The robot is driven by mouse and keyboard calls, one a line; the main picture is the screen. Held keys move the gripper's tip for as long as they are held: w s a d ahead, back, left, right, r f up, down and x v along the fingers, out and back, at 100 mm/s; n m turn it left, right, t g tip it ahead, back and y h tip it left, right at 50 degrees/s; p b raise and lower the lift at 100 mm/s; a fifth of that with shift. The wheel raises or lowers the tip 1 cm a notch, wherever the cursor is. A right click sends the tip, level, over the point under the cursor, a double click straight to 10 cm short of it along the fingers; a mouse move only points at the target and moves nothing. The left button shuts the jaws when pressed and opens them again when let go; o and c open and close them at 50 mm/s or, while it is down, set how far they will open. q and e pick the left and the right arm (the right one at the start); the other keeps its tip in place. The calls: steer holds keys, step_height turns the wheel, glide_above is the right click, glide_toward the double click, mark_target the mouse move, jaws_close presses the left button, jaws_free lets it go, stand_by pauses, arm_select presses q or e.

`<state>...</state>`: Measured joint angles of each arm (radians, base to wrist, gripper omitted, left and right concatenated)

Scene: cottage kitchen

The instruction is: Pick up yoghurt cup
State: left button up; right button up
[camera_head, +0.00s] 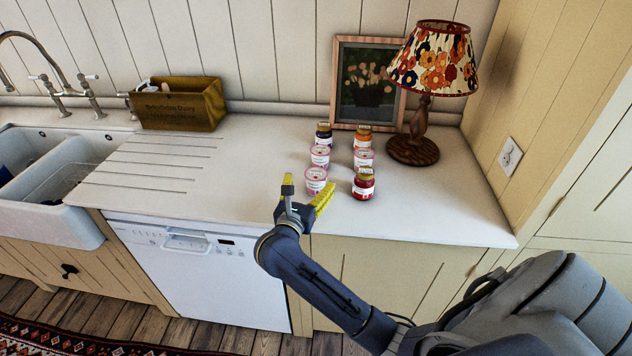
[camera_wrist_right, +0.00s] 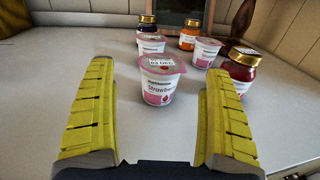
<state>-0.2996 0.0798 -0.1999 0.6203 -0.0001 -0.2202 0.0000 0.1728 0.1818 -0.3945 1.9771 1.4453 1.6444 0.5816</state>
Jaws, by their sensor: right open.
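Three white and pink yoghurt cups stand upright on the white counter. The nearest yoghurt cup (camera_head: 316,180) also shows in the right wrist view (camera_wrist_right: 160,82), labelled "Strawberry". A second cup (camera_head: 320,156) stands behind it and a third cup (camera_head: 363,158) behind to the right. My right gripper (camera_head: 304,190) has yellow fingers and is open. In the right wrist view its fingers (camera_wrist_right: 154,112) are spread wide, with the nearest cup ahead between them, apart from both fingers. My left gripper is not in view.
A red jar (camera_head: 363,184) stands close to the right of the nearest cup. A dark jar (camera_head: 323,134) and an orange jar (camera_head: 363,136) stand behind, before a framed picture (camera_head: 368,85) and a lamp (camera_head: 413,150). A wooden box (camera_head: 180,106) stands left; the counter between is clear.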

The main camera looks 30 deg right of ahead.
mark_target(316, 174)
steer(key=shift+x, duration=2.65)
steer(key=shift+s+d+f, duration=0.1)
steer(key=c, duration=1.5)
